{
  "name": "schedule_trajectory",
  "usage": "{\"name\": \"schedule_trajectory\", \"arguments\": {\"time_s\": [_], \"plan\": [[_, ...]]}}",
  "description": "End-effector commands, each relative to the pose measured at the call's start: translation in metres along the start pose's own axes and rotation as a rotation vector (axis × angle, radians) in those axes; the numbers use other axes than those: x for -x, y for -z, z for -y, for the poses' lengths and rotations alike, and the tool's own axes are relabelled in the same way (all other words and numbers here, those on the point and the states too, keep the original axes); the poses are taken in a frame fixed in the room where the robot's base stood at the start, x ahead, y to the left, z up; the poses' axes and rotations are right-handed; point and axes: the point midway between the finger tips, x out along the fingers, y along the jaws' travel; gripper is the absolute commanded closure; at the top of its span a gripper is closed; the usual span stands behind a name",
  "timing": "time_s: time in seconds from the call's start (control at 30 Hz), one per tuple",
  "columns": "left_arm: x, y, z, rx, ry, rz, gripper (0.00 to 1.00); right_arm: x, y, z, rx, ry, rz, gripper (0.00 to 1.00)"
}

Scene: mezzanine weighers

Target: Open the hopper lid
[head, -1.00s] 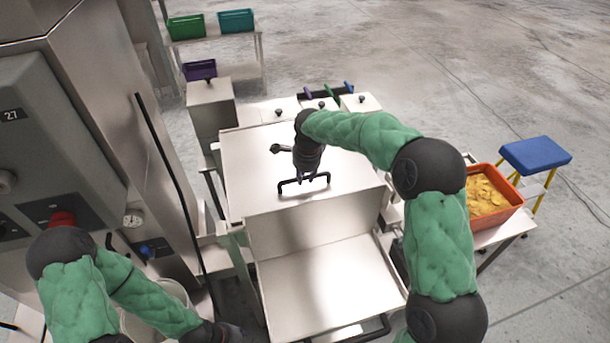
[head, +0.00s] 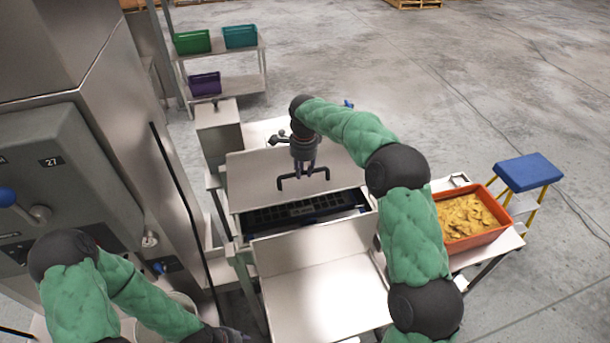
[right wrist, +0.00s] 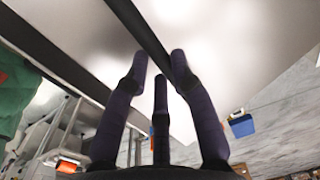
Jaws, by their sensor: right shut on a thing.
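The hopper lid (head: 250,176) is a flat steel panel with a black bar handle. In the head view it is tilted up, with a dark gap at its near edge. Through the gap shows the hopper's dark interior (head: 300,212) with a black slotted part. My right gripper (head: 302,172) is at the black handle (head: 284,183), shut on it. In the right wrist view its purple fingers (right wrist: 160,75) are around the dark handle bar (right wrist: 142,32). My left gripper (head: 235,336) is at the bottom edge, low beside the machine, mostly cut off; its fingers are unclear.
A steel tray (head: 325,290) lies in front of the hopper. An orange crate of yellow chips (head: 445,241) stands on a side table at right, by a blue-topped stool (head: 530,170). A grey control cabinet (head: 60,170) blocks the left. Open floor lies behind.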

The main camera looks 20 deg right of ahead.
Motion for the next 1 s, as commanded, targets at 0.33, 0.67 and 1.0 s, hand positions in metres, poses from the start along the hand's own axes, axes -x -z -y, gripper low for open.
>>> {"name": "schedule_trajectory", "arguments": {"time_s": [0.33, 0.67, 1.0], "plan": [[0.051, -0.002, -0.018, 0.0, 0.0, 0.0, 0.6, 0.051, 0.0, 0.038, -0.001, 0.012, 0.0, 1.0], [0.087, -0.003, -0.031, 0.0, 0.0, 0.0, 0.6, 0.075, 0.0, 0.064, -0.001, 0.01, 0.0, 1.0], [0.102, -0.004, -0.036, 0.0, 0.0, 0.0, 0.6, 0.082, 0.0, 0.075, -0.001, 0.008, 0.0, 1.0]]}}
